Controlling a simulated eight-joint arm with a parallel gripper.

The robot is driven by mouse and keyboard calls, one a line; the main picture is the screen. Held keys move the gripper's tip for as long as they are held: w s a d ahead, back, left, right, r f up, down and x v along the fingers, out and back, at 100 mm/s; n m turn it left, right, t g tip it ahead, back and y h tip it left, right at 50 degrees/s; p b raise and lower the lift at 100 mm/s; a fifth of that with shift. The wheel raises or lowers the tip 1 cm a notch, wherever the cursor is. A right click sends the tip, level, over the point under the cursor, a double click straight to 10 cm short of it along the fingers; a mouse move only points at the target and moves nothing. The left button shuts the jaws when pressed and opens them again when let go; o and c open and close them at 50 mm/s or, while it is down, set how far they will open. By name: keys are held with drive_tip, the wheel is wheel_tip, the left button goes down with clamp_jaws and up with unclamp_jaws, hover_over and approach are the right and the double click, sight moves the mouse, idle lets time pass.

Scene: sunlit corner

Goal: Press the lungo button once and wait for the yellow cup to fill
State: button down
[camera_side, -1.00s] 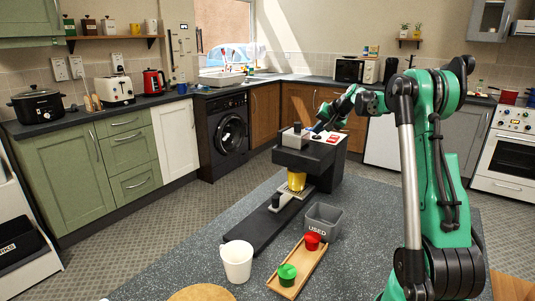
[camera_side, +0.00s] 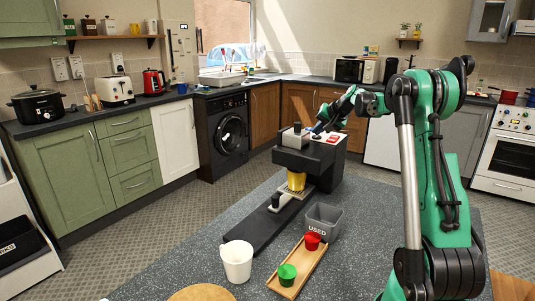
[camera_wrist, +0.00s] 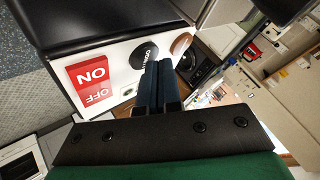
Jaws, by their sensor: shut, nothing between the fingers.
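The coffee machine (camera_side: 325,158) is black with a pale top panel. The yellow cup (camera_side: 297,181) stands upright under its spout; its inside and level cannot be made out. My gripper (camera_side: 316,131) is over the panel, shut and empty. In the wrist view, my gripper's dark blue fingers (camera_wrist: 157,68) lie together, their tips at the lower right edge of a round black button (camera_wrist: 143,55). Whether they touch or press it, I cannot tell. Its lettering is too small to read surely. A brown round button (camera_wrist: 181,43) lies to the right. Which button is lungo is unclear.
A red ON/OFF switch (camera_wrist: 91,82) sits left of the black button. On the counter are a grey USED bin (camera_side: 323,219), a wooden tray (camera_side: 302,270) with red (camera_side: 312,241) and green (camera_side: 287,275) cups, and a white cup (camera_side: 237,262).

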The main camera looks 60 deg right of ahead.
sight(318, 137)
drive_tip(key=shift+r, duration=0.55)
drive_tip(key=shift+r, duration=2.5)
drive_tip(key=shift+n+t+y, duration=0.3)
drive_tip(key=shift+n+y, duration=0.1)
drive_tip(key=shift+n, duration=0.4)
drive_tip(key=w+a, duration=0.1)
drive_tip(key=a, duration=0.2)
drive_tip(key=w+a, duration=0.1)
drive_tip(key=a, duration=0.2)
drive_tip(key=w+a, duration=0.2)
drive_tip(key=a, duration=0.1)
drive_tip(key=shift+a+r, duration=0.15)
drive_tip(key=s+a+f+n+y, duration=0.1)
drive_tip(key=a+n, duration=0.2)
drive_tip(key=a, duration=0.4)
drive_tip(key=s+a+f+n+g+y, duration=0.1)
drive_tip(key=a+f+n, duration=0.1)
drive_tip(key=a, duration=0.6)
drive_tip(key=s+a+f+n, duration=0.1)
drive_tip(key=a+n, duration=0.2)
drive_tip(key=a, duration=0.4)
drive_tip(key=s+a+f+n+g+y, duration=0.1)
drive_tip(key=s+a+f+n, duration=0.3)
drive_tip(key=s+a, duration=0.3)
drive_tip(key=shift+a+f, duration=0.7)
drive_tip(key=shift+f, duration=0.05)
drive_tip(key=shift+s, duration=0.1)
